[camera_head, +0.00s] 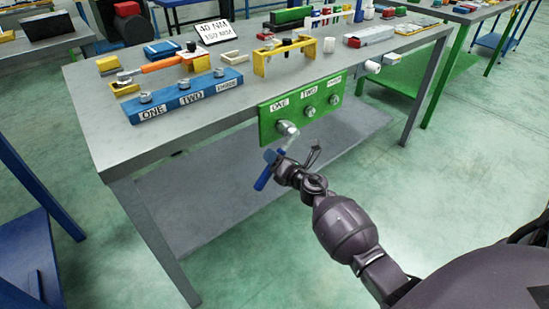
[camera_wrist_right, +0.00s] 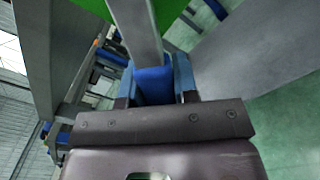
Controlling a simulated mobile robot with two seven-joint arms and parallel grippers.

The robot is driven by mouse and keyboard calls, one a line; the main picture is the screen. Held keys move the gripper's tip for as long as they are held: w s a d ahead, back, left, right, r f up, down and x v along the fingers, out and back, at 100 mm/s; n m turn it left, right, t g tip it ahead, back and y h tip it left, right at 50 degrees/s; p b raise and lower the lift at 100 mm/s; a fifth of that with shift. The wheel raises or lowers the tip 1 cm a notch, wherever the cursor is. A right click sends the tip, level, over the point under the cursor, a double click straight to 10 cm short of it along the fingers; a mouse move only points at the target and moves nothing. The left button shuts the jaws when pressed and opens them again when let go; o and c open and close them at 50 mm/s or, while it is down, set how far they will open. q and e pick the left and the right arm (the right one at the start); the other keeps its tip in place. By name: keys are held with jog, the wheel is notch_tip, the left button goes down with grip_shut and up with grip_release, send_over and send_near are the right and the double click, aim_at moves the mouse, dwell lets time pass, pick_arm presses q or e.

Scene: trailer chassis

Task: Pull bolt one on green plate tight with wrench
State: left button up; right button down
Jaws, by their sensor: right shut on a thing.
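The green plate (camera_head: 268,127) hangs on the front edge of the grey table, with bolts labelled ONE, TWO and a third label too small to read. Bolt one (camera_head: 285,128) is the leftmost. My right gripper (camera_head: 274,164) is shut on the blue handle of the wrench (camera_head: 262,179), below bolt one. The wrench's silver shaft (camera_head: 292,143) runs up towards bolt one; whether its head sits around the bolt I cannot tell. In the right wrist view the blue handle (camera_wrist_right: 153,86) is between the fingers, and the green plate (camera_wrist_right: 172,10) shows at the top. My left gripper is out of view.
A blue block (camera_head: 187,100) with labelled bolts lies on the grey table (camera_head: 110,160). A low grey shelf (camera_head: 215,215) is under the table. The green floor in front is clear.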

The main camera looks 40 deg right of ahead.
jog(key=shift+w+r, duration=0.1)
jog(key=shift+w, duration=0.55)
dwell(0.5)
jog(key=c, duration=1.6)
grip_release()
grip_shut()
